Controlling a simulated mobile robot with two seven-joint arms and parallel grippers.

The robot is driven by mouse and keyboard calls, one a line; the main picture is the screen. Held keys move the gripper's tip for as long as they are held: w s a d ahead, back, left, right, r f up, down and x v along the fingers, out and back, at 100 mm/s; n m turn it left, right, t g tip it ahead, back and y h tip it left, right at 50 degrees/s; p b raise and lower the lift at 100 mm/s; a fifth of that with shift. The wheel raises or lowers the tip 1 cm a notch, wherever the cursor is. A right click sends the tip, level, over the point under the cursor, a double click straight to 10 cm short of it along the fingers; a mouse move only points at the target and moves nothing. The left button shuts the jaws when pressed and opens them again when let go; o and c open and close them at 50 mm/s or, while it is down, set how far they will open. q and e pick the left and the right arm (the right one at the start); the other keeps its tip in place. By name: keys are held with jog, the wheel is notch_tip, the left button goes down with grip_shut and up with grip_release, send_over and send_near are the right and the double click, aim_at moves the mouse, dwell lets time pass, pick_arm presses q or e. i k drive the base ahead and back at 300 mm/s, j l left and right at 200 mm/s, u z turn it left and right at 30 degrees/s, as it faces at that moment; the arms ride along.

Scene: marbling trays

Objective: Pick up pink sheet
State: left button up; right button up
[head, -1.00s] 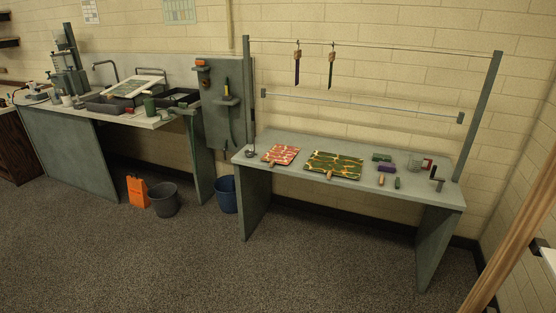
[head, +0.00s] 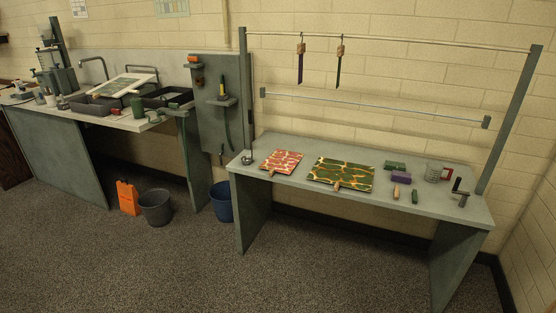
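The pink sheet (head: 281,161) has a pink and cream marbled pattern and lies flat on the left part of the grey table (head: 445,201). A small wooden piece shows at its front edge. A larger green and tan marbled sheet (head: 341,173) lies just to its right, with a small gap between them. Neither of my grippers shows in the head view.
A metal rail (head: 400,41) above the table carries two hanging strips on wooden clips, with a lower bar beneath. Green and purple blocks (head: 401,177), a wire cup (head: 433,172) and small tools lie at right. Buckets (head: 155,207) stand on the floor left; the floor in front is clear.

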aim_at(280, 161)
jog(key=i, duration=1.5)
jog(key=l, duration=0.1)
